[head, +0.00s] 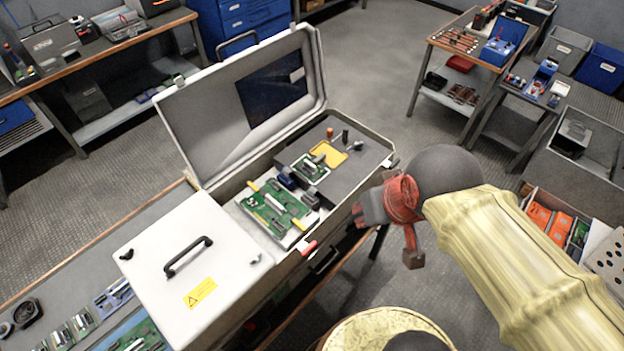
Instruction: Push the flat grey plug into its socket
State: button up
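An open grey case (390,162) holds a large green circuit board (268,212) with pale strips on it and a smaller green board (303,166) behind it. Dark blue and dark grey blocks (310,200) sit between the boards. I cannot tell which small part is the flat grey plug or which is its socket. My red gripper (390,232) is in the air at the right side of the case, apart from the boards. Its two fingers are spread, with nothing visible between them.
The case's raised lid (215,120) stands behind the boards. A closed white cover (190,265) with a black handle lies at the front left. A yellow piece (328,153) lies on the case's dark panel. Workbenches stand at the far left and far right (465,45), with open floor between.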

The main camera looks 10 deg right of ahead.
jog(key=w+a+f+n+g+p, duration=0.25)
jog(key=w+f+g+p, duration=0.2)
jog(key=w+p, duration=0.45)
jog(key=n+p, duration=0.3)
send_over(313, 195)
jog(key=shift+g, duration=0.35)
jog(key=f, duration=0.7)
jog(key=shift+s+f, duration=0.1)
jog(key=shift+s, duration=0.15)
jog(key=shift+w+n, duration=0.25)
jog(key=shift+n, duration=0.1)
jog(key=shift+f, duration=3.7)
jog(key=shift+c, duration=1.3)
jog(key=shift+c, duration=0.7)
grip_shut()
